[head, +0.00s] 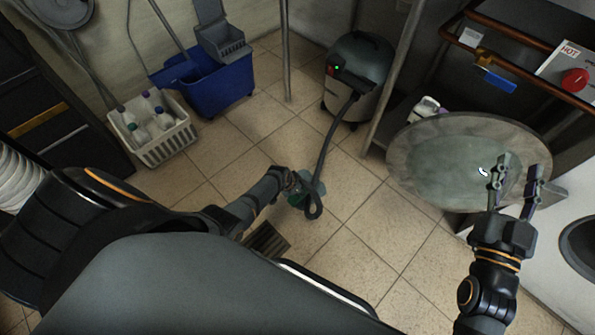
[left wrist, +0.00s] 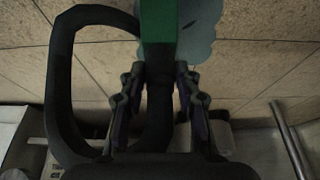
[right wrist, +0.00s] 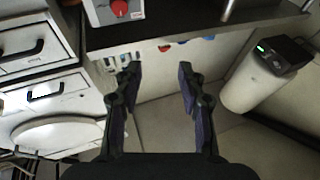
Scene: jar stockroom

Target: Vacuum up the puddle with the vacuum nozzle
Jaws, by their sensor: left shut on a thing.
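My left gripper (head: 294,184) is shut on the vacuum nozzle, whose green part (left wrist: 157,30) shows beyond the fingertips in the left wrist view. The black hose (head: 326,140) loops beside it and runs back to the grey vacuum (head: 362,66), which has a green light lit. The puddle (left wrist: 205,32) is a pale blue-grey patch on the tiles, partly behind the nozzle; a little of it shows in the head view (head: 318,184). Whether the nozzle touches the floor I cannot tell. My right gripper (head: 516,178) is open and empty, above the round table.
A round table (head: 408,150) stands at the right. A floor drain (head: 267,241) lies close to my left gripper. A blue mop bucket (head: 205,85) and a white crate of bottles (head: 163,150) stand at the left back. Thin posts rise near the vacuum. Tiles between are clear.

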